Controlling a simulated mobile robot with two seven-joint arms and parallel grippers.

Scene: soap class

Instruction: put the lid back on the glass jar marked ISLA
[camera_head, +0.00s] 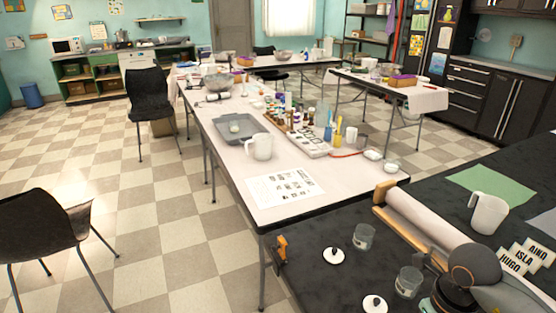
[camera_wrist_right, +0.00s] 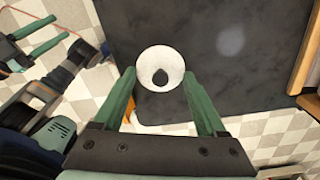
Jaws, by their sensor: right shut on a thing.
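In the right wrist view, a round white lid with a black knob (camera_wrist_right: 160,68) sits between the green fingertips of my right gripper (camera_wrist_right: 160,76), which is shut on it. My left gripper (camera_wrist_right: 42,40) shows at the left of that view, its green fingers apart and empty. In the head view neither gripper shows. Two glass jars without lids, a farther one (camera_head: 364,238) and a nearer one (camera_head: 408,281), stand on the dark table. White lids with black knobs lie beside them, one farther (camera_head: 333,257) and one nearer (camera_head: 375,304). I cannot read any name on the jars.
Name cards reading AINO, ISLA and HUGO (camera_head: 525,262) lie at the right of the dark table (camera_head: 310,236). A white roll (camera_head: 425,215), a white jug (camera_head: 488,213) and a green sheet (camera_head: 490,184) are near them. An orange clamp (camera_head: 281,250) is on the left edge.

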